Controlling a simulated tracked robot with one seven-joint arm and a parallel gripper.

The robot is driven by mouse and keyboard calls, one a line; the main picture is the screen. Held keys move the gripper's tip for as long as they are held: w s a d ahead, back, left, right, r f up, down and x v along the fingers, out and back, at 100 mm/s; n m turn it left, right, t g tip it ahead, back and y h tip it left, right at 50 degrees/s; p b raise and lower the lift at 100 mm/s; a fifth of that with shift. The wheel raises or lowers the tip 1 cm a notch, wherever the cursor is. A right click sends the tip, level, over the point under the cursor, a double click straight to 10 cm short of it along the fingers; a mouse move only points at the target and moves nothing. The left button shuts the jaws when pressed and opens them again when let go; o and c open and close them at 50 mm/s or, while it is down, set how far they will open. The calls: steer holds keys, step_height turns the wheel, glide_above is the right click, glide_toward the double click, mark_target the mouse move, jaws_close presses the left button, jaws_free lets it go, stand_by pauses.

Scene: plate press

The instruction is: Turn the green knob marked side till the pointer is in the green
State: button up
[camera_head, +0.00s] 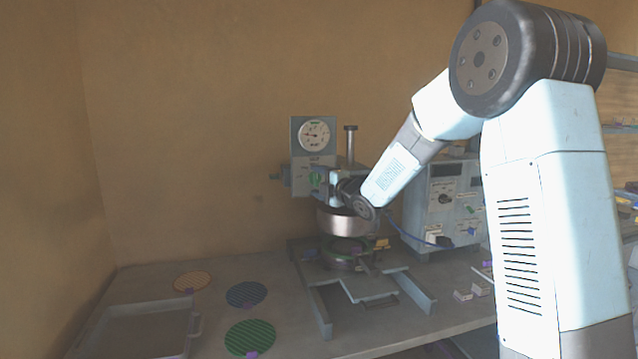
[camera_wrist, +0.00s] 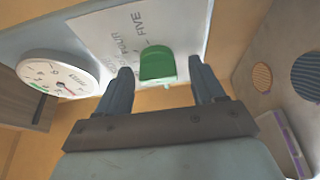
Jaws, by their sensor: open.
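The press (camera_head: 349,222) stands on the bench with a round white gauge (camera_head: 314,136) on its upright panel. The gauge has a green band at its top and a red pointer lying to the left of it, apart from the green. The gauge also shows in the wrist view (camera_wrist: 58,78). A green knob (camera_wrist: 157,66) is on a white panel with words such as FOUR and FIVE. My gripper (camera_wrist: 160,68) is open, one finger on each side of this knob, with visible gaps. In the head view, green knobs show on the front (camera_head: 317,181) and left side (camera_head: 276,177); a "side" mark is not readable.
A grey control box (camera_head: 444,200) stands right of the press. Round striped orange (camera_head: 194,280), blue (camera_head: 246,294) and green (camera_head: 250,336) plates lie on the bench at left, beside a grey tray (camera_head: 193,322). Small blocks (camera_head: 472,292) lie right of the press.

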steer(key=c, duration=1.1)
steer(key=shift+o, duration=0.2)
steer(key=shift+f, duration=0.1)
steer(key=m+t, duration=0.1)
steer(key=m, duration=0.2)
steer(key=shift+f+m+y, duration=0.15)
steer(key=shift+m+y, duration=0.15)
steer(key=shift+m, duration=0.1)
steer(key=m+t, duration=0.2)
steer(key=m, duration=0.3)
steer(key=m+t+h, duration=0.1)
steer(key=m+t, duration=0.1)
steer(key=m, duration=0.2)
steer(key=shift+a+f+m, duration=0.1)
steer(key=shift+m, duration=0.3)
steer(key=shift+m+t+h, duration=0.45)
steer(key=shift+m+h, duration=0.2)
steer(key=shift+m, duration=0.75)
steer(key=shift+m+t+h, duration=0.45)
steer(key=shift+m+h, duration=0.2)
steer(key=shift+m, duration=0.75)
